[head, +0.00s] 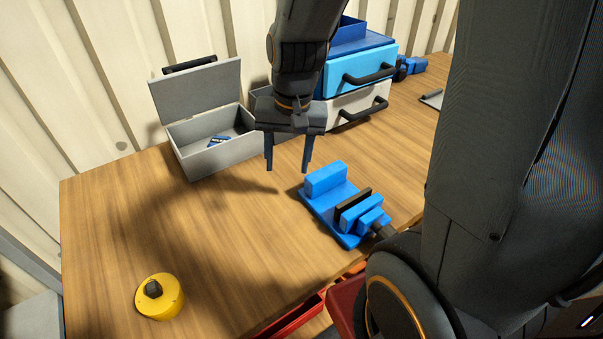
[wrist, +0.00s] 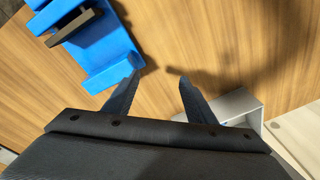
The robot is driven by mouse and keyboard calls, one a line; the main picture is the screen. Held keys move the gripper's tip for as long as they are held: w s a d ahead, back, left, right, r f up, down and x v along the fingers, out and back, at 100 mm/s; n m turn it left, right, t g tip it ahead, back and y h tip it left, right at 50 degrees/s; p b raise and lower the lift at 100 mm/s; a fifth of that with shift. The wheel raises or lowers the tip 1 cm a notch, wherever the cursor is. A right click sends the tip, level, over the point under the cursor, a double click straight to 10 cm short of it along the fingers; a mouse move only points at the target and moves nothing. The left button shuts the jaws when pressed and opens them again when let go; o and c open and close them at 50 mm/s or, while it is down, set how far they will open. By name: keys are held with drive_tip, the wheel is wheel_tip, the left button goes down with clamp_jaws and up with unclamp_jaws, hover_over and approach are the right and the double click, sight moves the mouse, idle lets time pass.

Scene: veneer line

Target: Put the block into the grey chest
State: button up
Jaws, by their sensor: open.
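The grey chest (head: 216,155) stands at the back left of the bench with its lid raised. A small blue block-like piece (head: 219,141) with pale marks lies on the chest's floor. My gripper (head: 287,170) is open and empty, pointing down above the bench, between the chest and the blue vise. In the wrist view the open fingers (wrist: 160,77) have only bare wood between them. Part of the chest (wrist: 235,105) shows at the lower right of the wrist view; its inside is mostly hidden there.
A blue vise (head: 345,205) lies right of my gripper, near the front edge. Stacked toolboxes (head: 350,85) with black handles stand behind my arm. A yellow button unit (head: 159,297) sits at the front left. The bench (head: 115,220) is clear at the left. Red drawers (head: 295,317) are below.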

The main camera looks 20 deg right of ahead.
drive_tip(key=s+n, duration=0.1)
drive_tip(key=s+d+n, duration=0.1)
drive_tip(key=s+n, duration=0.2)
drive_tip(key=s, duration=0.1)
drive_tip(key=shift+d+f+n+h, duration=0.15)
drive_tip(key=shift+f+n+h, duration=0.15)
drive_tip(key=shift+f+n, duration=0.1)
idle(0.7)
